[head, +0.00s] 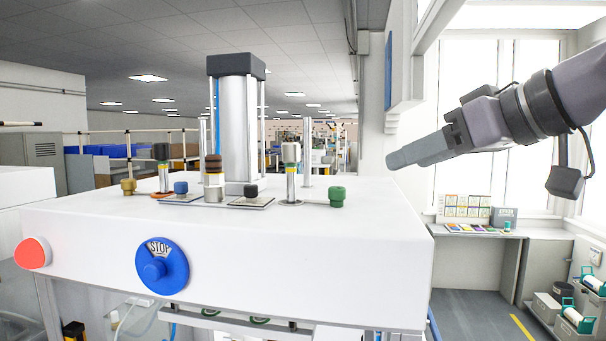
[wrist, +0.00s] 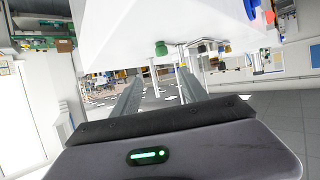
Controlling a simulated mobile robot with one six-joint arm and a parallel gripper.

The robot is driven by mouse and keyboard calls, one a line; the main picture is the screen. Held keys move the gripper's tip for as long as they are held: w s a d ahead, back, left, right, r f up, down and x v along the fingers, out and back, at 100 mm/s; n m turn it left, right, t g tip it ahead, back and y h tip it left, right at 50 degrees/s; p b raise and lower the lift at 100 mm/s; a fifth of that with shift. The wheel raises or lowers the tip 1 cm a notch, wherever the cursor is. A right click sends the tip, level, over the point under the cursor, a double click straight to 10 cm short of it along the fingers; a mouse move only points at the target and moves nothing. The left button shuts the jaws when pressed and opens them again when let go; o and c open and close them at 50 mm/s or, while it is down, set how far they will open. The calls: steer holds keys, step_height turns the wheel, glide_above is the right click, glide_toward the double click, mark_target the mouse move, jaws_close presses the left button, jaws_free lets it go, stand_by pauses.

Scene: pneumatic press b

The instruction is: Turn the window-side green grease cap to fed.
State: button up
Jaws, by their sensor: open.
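The green grease cap (head: 337,196) stands upright on the right, window-side part of the white press top (head: 330,235). In the wrist view the green cap (wrist: 161,48) shows above the space between the fingers, with the scene upside down. Its turn marks are too small to read. My gripper (head: 391,161) is to the right of the cap and higher, clear of the press top. In the wrist view my gripper (wrist: 160,76) has its two fingers apart, with nothing between them.
A brass cap (head: 128,187), a blue cap (head: 181,188), a black cap (head: 251,190) and a post with a pale top (head: 291,172) stand on the press top. The tall cylinder (head: 236,125) rises behind. A blue STOP button (head: 162,266) is on the front.

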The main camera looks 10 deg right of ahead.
mark_target(340, 188)
steer(key=x, duration=0.5)
steer(key=p+x, duration=0.1)
steer(key=x, duration=1.1)
steer(key=shift+s+a+f+p, duration=0.1)
steer(key=shift+s+a+p, duration=0.15)
steer(key=shift+p, duration=0.05)
jaws_close()
